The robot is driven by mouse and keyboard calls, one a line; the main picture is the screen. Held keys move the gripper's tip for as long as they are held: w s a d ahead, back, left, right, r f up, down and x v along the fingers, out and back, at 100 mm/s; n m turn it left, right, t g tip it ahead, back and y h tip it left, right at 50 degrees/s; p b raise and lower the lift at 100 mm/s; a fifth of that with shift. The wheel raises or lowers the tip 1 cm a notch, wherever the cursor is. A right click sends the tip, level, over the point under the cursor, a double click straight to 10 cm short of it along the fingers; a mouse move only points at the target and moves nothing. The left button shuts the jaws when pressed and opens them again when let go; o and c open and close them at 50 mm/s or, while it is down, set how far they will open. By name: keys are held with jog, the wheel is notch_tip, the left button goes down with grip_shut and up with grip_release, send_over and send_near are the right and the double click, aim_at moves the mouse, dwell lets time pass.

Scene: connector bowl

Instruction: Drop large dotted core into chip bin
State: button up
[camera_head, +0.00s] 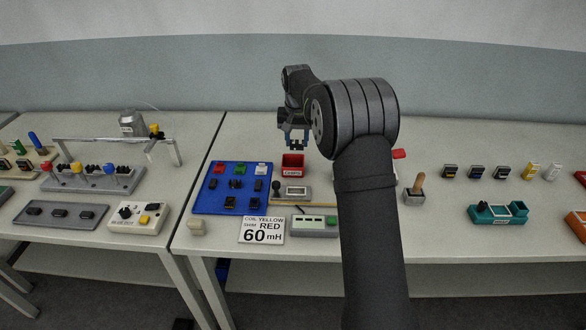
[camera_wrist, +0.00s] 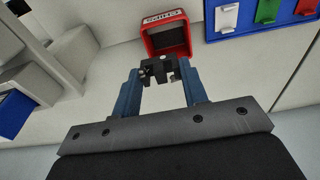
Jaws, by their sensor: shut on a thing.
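My gripper (camera_wrist: 158,72) is shut on a black core (camera_wrist: 160,68) with a small white dot, held between its blue fingertips. The red chip bin (camera_wrist: 153,42), open and with a white label, lies just beyond the fingertips in the wrist view. In the head view my gripper (camera_head: 293,146) points down just behind or above the red bin (camera_head: 292,171).
A blue board (camera_head: 208,204) with coloured parts stands left of the bin. A grey gauge block (camera_head: 297,191) and a sign card (camera_head: 262,238) are in front. A wooden-handled tool (camera_head: 417,185) and a teal tray (camera_head: 485,217) lie to the right. Table behind the bin is clear.

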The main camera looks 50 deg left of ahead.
jog(key=shift+f, duration=0.55)
jog(key=o, duration=1.1)
jog(key=shift+r, duration=0.1)
jog(key=r, duration=0.5)
jog(key=s+d+r, duration=0.1)
jog(key=r, duration=1.1)
jog(key=shift+s+d, duration=0.25)
